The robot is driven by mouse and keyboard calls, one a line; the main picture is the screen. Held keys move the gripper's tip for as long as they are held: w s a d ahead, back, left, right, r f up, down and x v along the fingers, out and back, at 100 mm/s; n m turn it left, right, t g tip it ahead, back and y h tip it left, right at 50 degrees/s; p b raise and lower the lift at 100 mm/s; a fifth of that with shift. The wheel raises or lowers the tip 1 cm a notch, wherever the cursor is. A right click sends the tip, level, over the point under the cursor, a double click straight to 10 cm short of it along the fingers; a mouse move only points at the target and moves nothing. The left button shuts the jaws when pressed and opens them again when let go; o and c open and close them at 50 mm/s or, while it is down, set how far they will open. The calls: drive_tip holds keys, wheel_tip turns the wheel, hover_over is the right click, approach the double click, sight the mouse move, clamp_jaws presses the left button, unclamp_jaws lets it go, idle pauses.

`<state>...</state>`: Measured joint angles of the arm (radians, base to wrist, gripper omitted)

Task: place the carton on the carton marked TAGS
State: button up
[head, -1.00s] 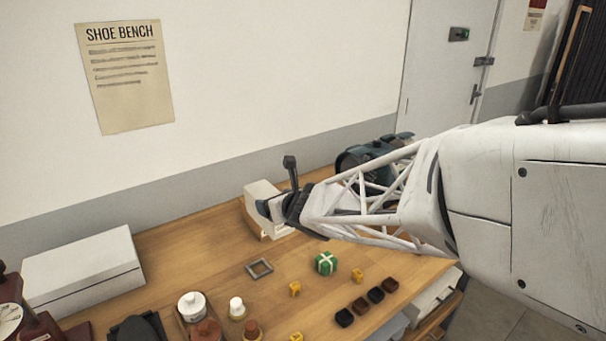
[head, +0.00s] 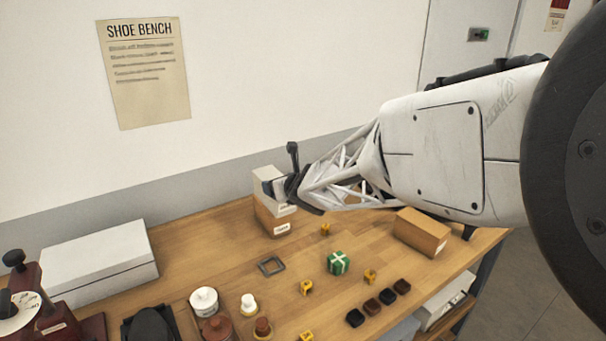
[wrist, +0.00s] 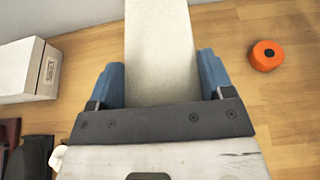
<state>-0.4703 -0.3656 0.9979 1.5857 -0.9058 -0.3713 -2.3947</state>
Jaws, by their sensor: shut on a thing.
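My gripper (head: 275,188) is shut on a white carton (head: 264,176). In the wrist view, the pale top of this carton (wrist: 160,30) lies between the two blue fingers of my gripper (wrist: 161,68). In the head view, the held carton is directly above a brown carton (head: 267,216) with a white label on its front. The label is too small to read surely, but this seems to be the carton marked TAGS. I cannot tell whether the two cartons touch. The wrist view does not show the lower carton.
A long white box (head: 95,268) stands at the left; its label reads SHOES in the wrist view (wrist: 28,75). Another brown carton (head: 422,232) stands at the right. An orange round thing (wrist: 266,55) lies nearby.

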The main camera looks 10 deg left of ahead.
sight(275, 174)
drive_tip(key=shift+w+a+f, duration=0.1)
drive_tip(key=shift+w+a, duration=0.4)
drive_tip(key=shift+w, duration=0.4)
drive_tip(key=shift+w+a+f, duration=0.1)
drive_tip(key=shift+w+a, duration=0.45)
drive_tip(key=shift+w, duration=0.3)
drive_tip(key=shift+w+a+f, duration=0.1)
drive_tip(key=shift+w+a, duration=0.4)
drive_tip(key=shift+w, duration=0.4)
drive_tip(key=shift+f, duration=1.7)
drive_tip(key=shift+f, duration=0.1)
drive_tip(key=o, duration=1.1)
drive_tip(key=shift+c, duration=0.2)
drive_tip(key=v, duration=1.2)
